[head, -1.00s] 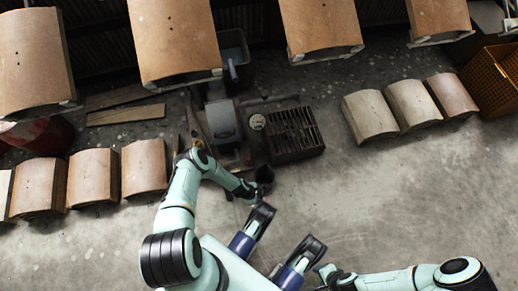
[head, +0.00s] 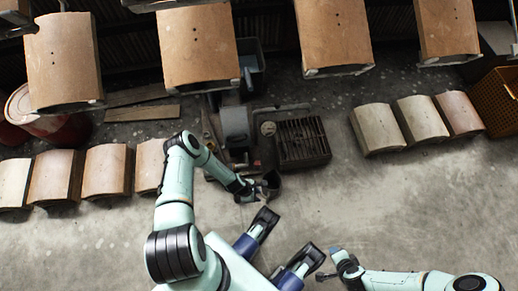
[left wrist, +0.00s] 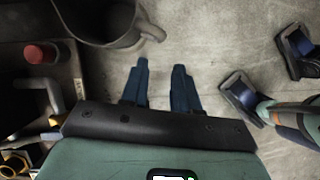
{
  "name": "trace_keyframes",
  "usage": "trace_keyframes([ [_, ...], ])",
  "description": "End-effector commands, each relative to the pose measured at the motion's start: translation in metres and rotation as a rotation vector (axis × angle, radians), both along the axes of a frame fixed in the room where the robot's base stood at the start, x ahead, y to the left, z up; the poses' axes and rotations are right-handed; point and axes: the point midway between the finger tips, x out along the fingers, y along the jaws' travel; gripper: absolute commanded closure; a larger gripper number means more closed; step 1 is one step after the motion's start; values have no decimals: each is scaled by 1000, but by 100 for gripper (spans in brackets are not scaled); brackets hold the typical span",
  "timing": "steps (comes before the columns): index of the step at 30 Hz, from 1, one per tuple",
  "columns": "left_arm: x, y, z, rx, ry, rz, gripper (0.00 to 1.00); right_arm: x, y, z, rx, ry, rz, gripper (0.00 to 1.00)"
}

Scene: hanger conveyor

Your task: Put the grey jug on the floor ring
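The grey jug (head: 272,182) stands on the floor at the centre of the head view, just right of my left gripper (head: 258,188). In the left wrist view the jug (left wrist: 105,22) is at the top, partly cut off, with its handle toward the right. My left gripper (left wrist: 161,66) has its two dark blue fingers apart, with bare floor showing between them. The fingertips are close to the handle and nothing is seen between them. My right gripper (head: 323,275) is small and dark at the bottom; its fingers are unclear. I cannot make out the floor ring for certain.
A dark slatted grate (head: 303,142) and a grey machine (head: 235,130) lie beyond the jug. Curved panels stand in rows at left and right (head: 420,120); more hang overhead (head: 195,45). A red-capped object (left wrist: 38,53) is left of the jug. Open floor lies to the right.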

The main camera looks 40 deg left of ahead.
Motion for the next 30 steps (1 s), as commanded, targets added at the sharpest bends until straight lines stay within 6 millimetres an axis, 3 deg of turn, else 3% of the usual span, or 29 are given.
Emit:
trace_keyframes([
  [2,-1,-1,8,7,-7,-31,70,2,1,4,0,-8,2,55],
  [5,2,-12,30,67,-56,-232,70,2,1,4,1,-9,2,55],
  [12,-6,-41,131,372,-295,-1156,70,2,1,4,1,-8,2,55],
  [16,-15,-47,176,502,-392,-1511,70,2,1,4,1,-8,2,55],
  [21,-21,-49,199,570,-440,-1692,70,2,1,4,1,-8,2,55],
  [30,-23,-49,202,566,-442,-1698,70,0,2,7,3,-4,3,55],
])
